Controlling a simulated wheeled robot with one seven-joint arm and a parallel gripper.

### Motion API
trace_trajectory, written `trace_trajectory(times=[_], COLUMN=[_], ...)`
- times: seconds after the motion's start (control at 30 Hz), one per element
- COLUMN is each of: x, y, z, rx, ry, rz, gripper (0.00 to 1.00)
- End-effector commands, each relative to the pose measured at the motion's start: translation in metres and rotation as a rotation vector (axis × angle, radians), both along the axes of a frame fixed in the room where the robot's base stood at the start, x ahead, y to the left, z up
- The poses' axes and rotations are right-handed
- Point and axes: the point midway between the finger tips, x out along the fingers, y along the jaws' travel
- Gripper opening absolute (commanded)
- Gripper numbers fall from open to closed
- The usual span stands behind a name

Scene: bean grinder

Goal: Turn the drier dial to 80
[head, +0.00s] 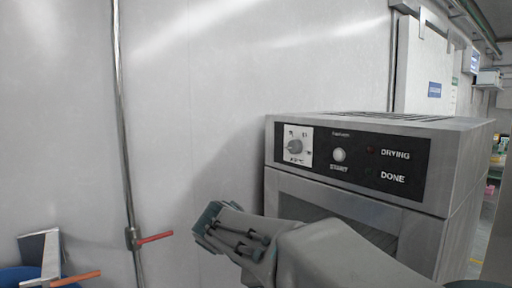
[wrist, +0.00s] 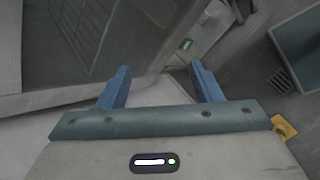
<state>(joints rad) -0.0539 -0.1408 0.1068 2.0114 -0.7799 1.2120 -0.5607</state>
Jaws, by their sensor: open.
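The drier (head: 455,165) is a grey metal box with a black control panel at the right in the head view. Its dial (head: 295,146) is a grey knob on a white square at the panel's left end. The numbers around it are too small to read. A round START button (head: 339,155) sits right of the dial. My gripper (head: 205,225) is below and left of the dial, apart from the drier, pointing left. In the wrist view its two blue fingers (wrist: 160,90) are spread with nothing between them. The dial cannot be made out in the wrist view.
A vertical pipe (head: 122,120) with a red-handled valve (head: 154,238) runs down the white wall left of my gripper. A blue container (head: 20,275) stands at the bottom left.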

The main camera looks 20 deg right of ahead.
Motion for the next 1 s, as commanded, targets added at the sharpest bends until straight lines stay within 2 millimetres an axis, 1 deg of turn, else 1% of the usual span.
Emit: trace_trajectory(times=[0.03,0.07,0.1,0.17,0.2,0.3,0.4,0.5,0.6,0.67,0.77,0.87,1.0], x=[0.024,0.037,0.054,0.078,0.092,0.121,0.14,0.15,0.154,0.156,0.16,0.166,0.176], y=[-0.002,-0.004,-0.005,-0.004,-0.003,0.004,0.012,0.017,0.018,0.016,0.005,-0.013,-0.042], z=[0.028,0.043,0.064,0.094,0.113,0.155,0.185,0.205,0.214,0.216,0.217,0.217,0.218], rx=[-0.113,-0.187,-0.285,-0.426,-0.512,-0.701,-0.837,-0.921,-0.961,-0.971,-0.973,-0.97,-0.97], ry=[0.042,0.07,0.105,0.157,0.189,0.26,0.313,0.347,0.364,0.37,0.372,0.371,0.371], rz=[0.071,0.111,0.158,0.217,0.245,0.283,0.293,0.287,0.282,0.281,0.278,0.277,0.277], gripper=[0.59,0.59,0.59,0.59,0.59,0.59,0.59,0.59,0.59,0.59,0.59,0.59,0.59])
